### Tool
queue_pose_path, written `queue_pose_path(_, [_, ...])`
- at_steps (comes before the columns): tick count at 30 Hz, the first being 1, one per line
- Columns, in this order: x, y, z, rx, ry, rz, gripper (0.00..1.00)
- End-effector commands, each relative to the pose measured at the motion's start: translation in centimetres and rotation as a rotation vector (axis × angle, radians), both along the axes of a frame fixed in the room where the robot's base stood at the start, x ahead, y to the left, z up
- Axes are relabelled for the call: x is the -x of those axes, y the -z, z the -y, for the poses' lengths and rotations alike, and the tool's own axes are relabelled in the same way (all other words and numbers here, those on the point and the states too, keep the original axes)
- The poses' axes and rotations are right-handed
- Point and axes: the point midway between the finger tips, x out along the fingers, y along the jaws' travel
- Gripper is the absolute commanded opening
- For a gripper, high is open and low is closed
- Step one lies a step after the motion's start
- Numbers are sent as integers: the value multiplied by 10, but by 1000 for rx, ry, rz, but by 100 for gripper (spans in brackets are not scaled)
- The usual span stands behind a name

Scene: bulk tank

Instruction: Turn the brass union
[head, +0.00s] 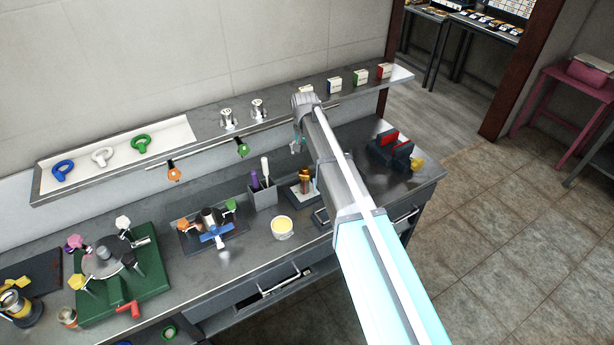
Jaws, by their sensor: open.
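A brass-coloured fitting (304,176), which looks like the brass union, stands upright on a small plate on the grey workbench. My arm passes just right of it and above it. My gripper (297,146) shows small at the arm's far end, above the bench and behind the fitting in the picture. It is open, and I see nothing held in it. The gap between gripper and fitting is hard to judge. My arm hides part of the bench right of the fitting.
A grey holder (263,195) with purple and white handles and a yellow-filled bowl (282,228) stand left of the fitting. A blue-handled valve (214,233) and a green fixture (152,268) are farther left. A shelf (208,122) runs above the bench. A red-topped block (388,138) stands right.

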Motion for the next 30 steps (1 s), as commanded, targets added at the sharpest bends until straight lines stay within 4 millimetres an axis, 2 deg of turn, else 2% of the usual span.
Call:
queue_pose_path(1, [0, 8, 0, 0, 0, 0, 94])
queue_pose_path(30, [0, 81, -1, 0, -2, 0, 94])
